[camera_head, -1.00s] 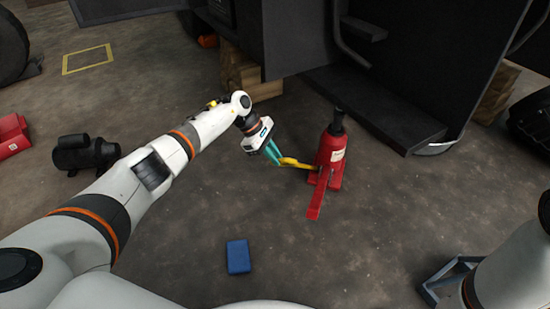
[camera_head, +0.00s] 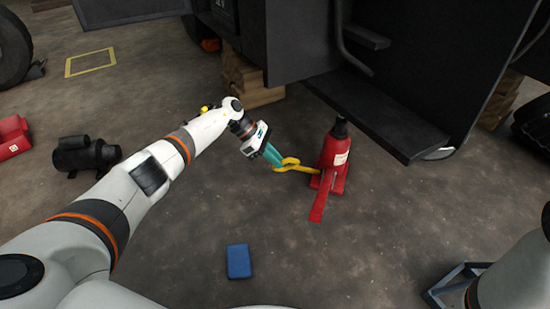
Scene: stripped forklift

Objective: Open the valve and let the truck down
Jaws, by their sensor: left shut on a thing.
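A red bottle jack (camera_head: 335,153) stands upright on the floor beneath the dark truck body (camera_head: 400,60), with its short black ram (camera_head: 340,128) pointing up at the underside. A red flat bar (camera_head: 320,205) reaches from its base toward me. My left gripper (camera_head: 277,159) is shut on a yellow valve key (camera_head: 302,168), left of the jack. The key's looped end is at my teal fingers and its other end reaches the foot of the jack. Whether it is seated on the valve is too small to tell. My right gripper is out of view.
A blue box (camera_head: 238,260) lies on the floor in front. A black motor-like part (camera_head: 85,155) and a red box (camera_head: 13,137) are at left. Wooden blocks (camera_head: 250,80) stand beside the truck. A grey-blue metal frame (camera_head: 450,285) is at lower right.

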